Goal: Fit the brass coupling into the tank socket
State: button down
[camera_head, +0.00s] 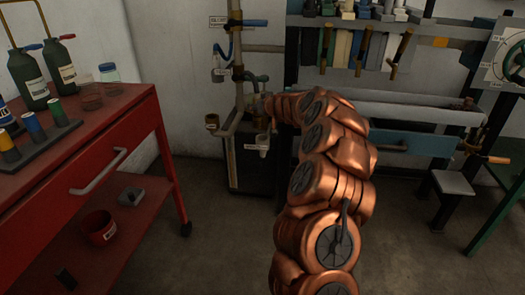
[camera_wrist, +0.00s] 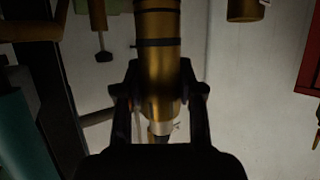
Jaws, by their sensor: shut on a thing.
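A brass cylinder with dark bands, which I take for the brass coupling (camera_wrist: 158,65), runs down from the top edge of the wrist view between the two fingers of my gripper (camera_wrist: 160,95). The fingers are shut on it, one on each side. A pale ring and a dark tip show below it; I cannot tell whether they belong to it. In the head view my copper arm hides the gripper and coupling beside the pipework. A dark tank (camera_head: 248,172) stands below the pipes. I cannot make out its socket or whether the coupling touches it.
A red cart (camera_head: 120,125) with bottles stands at left, a bench (camera_head: 420,112) at right. Floor between cart and tank is clear.

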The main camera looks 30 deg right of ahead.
jog(key=shift+d, duration=0.75)
jog(key=shift+n+y, duration=0.5)
jog(key=shift+y, duration=0.1)
jog(key=shift+w+d+f+b, duration=0.15)
jog(key=shift+f+b, duration=0.75)
jog(key=shift+f, duration=0.75)
jog(key=shift+s+d+f+b, duration=0.1)
jog(key=shift+d+f+b, duration=0.1)
jog(key=shift+f+b, duration=1.1)
jog(key=shift+w+d+f+b, duration=0.15)
jog(key=shift+f+b, duration=0.35)
jog(key=shift+f, duration=1.55)
jog(key=shift+f, duration=0.15)
jog(key=c, duration=0.7)
grip_release()
jog(key=shift+s+r, duration=0.15)
jog(key=shift+r, duration=0.05)
jog(key=shift+p+v, duration=0.3)
jog(key=shift+v, duration=5.55)
jog(key=shift+f, duration=0.15)
